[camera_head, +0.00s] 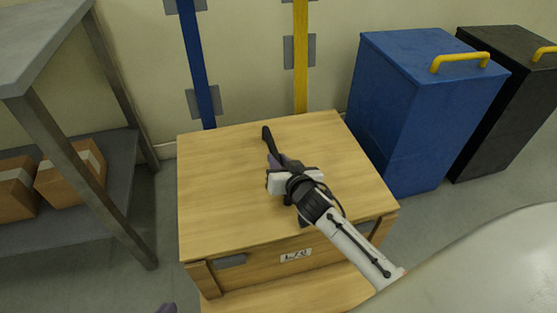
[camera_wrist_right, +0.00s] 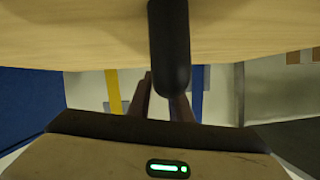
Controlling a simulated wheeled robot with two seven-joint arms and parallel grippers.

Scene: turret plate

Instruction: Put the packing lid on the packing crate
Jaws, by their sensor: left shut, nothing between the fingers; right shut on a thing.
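The packing lid (camera_head: 225,190) is a broad flat light-wood board with a black bar handle (camera_head: 267,136) on top. It lies over the packing crate (camera_head: 325,262), a wooden box with a white label on its front, and hides the crate's inside. I cannot tell whether the lid rests fully on the rim. My right gripper (camera_head: 274,160) is shut on the handle. In the right wrist view the handle (camera_wrist_right: 170,50) stands before the fingers, with the lid's wood (camera_wrist_right: 75,35) across the top. Only a tip of my left gripper (camera_head: 166,308) shows at the bottom edge, shut and empty.
A grey metal shelf (camera_head: 75,150) with cardboard boxes (camera_head: 70,178) stands at left. A blue bin (camera_head: 400,110) and a black bin (camera_head: 500,110) with yellow handles stand at right. Blue and yellow posts run up the wall behind. Bare floor lies between shelf and crate.

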